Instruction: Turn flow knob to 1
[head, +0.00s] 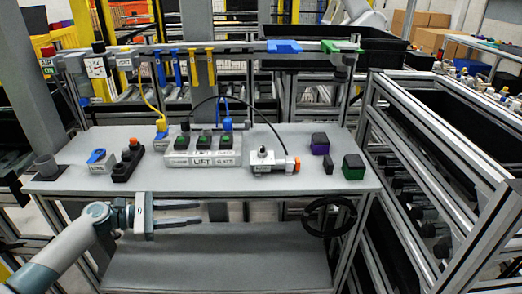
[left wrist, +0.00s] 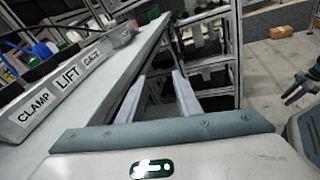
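A white square dial with a dark pointer (head: 95,67) stands on the rail at the back left. A metal valve block with an orange end (head: 265,160) sits on the bench right of centre. I cannot tell which of these is the flow knob, and no number can be read. My left gripper (head: 200,214) is open and empty, low in front of the bench's front edge, apart from both. Its two spread fingers also show in the left wrist view (left wrist: 158,88). A dark pronged shape at the right of that view may be my right gripper (left wrist: 298,90).
On the bench (head: 110,181) are a CLAMP/LIFT button box (head: 203,159), a blue-topped switch (head: 100,161), a black box with an orange button (head: 128,160), and purple and green blocks (head: 353,167). A black handwheel (head: 329,216) hangs at the front right. A metal rack stands right.

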